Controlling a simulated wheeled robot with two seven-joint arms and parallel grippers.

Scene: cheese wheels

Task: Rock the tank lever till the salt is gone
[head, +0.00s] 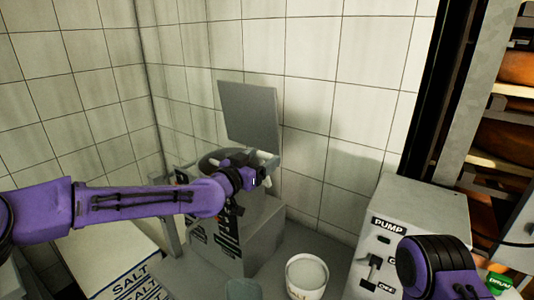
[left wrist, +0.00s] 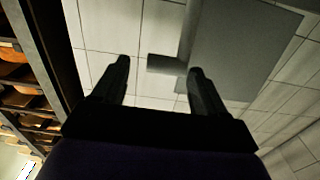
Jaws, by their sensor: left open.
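The grey tank (head: 262,232) stands by the tiled wall, its flat lid panel (head: 252,115) raised. My left gripper (head: 260,179) is at the tank's upper front edge, beside a light grey bar there. In the left wrist view the fingers (left wrist: 158,68) are open, and a short grey round bar (left wrist: 166,64), perhaps the lever, juts from a grey post between and beyond the fingertips. I cannot tell whether they touch it. My arm hides part of the tank's front. Salt inside the tank cannot be seen. My right gripper is not visible, only my right arm at lower right.
White sacks marked SALT (head: 133,284) lie at lower left. A white bucket (head: 307,276) stands in front of the tank. A grey PUMP box (head: 425,209) with a switch is at right, and shelves of cheese wheels (head: 508,142) stand behind it.

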